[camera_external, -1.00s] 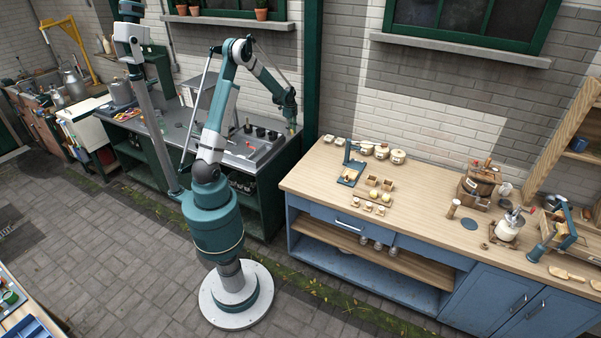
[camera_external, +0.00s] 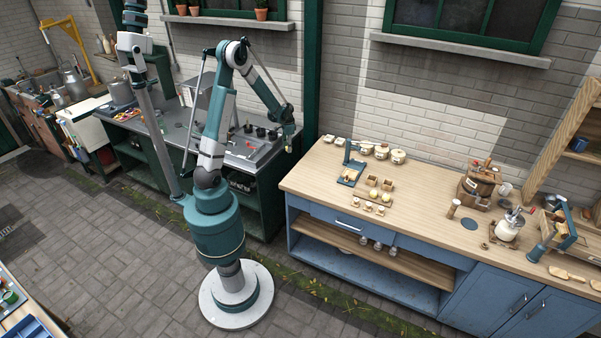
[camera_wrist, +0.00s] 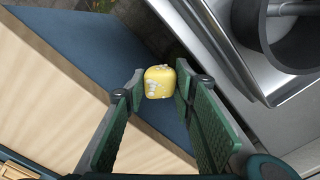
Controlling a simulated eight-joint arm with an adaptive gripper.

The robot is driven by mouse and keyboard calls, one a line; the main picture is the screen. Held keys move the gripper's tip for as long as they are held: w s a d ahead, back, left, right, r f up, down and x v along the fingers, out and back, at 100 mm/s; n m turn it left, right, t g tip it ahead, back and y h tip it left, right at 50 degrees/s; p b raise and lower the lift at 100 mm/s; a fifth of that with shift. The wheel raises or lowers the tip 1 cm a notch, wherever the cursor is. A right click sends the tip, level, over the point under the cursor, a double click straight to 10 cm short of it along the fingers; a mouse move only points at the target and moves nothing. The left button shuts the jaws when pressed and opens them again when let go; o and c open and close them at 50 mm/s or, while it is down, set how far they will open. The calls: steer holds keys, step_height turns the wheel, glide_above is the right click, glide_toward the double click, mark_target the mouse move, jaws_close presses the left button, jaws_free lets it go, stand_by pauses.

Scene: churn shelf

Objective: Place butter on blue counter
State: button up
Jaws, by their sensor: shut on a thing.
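The butter (camera_wrist: 160,82) is a small yellow block with pale marks, held between the fingertips of my gripper (camera_wrist: 160,84) in the wrist view. My gripper is shut on it. In the external view my gripper (camera_external: 288,142) hangs at the right end of the grey counter, near the gap before the blue counter; the butter is too small to make out there. The blue counter (camera_external: 425,210) has a light wooden top and blue body. In the wrist view its top (camera_wrist: 50,90) and blue side (camera_wrist: 100,40) lie below and left of the butter.
The wooden top holds a small blue press (camera_external: 350,172), several jars at the back, small wooden boxes, a wooden churn (camera_external: 480,185) and a glass churn (camera_external: 508,228). Its middle is mostly clear. A green post (camera_external: 312,75) stands behind the gap.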

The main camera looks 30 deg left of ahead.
steer(key=s+n, duration=0.1)
steer(key=s+f+n, duration=0.1)
steer(key=shift+s+d+f+b, duration=0.15)
steer(key=shift+s+d+b, duration=0.05)
steer(key=shift+s+b, duration=0.2)
steer(key=w+d+f+n, duration=0.1)
steer(key=w+f+n, duration=0.2)
steer(key=f+n, duration=0.3)
steer(key=shift+w+f+n+b, duration=0.25)
steer(key=shift+w+n+b, duration=0.15)
steer(key=shift+n+b, duration=0.1)
steer(key=shift+d, duration=0.1)
steer(key=shift+r, duration=0.1)
stand_by(0.3)
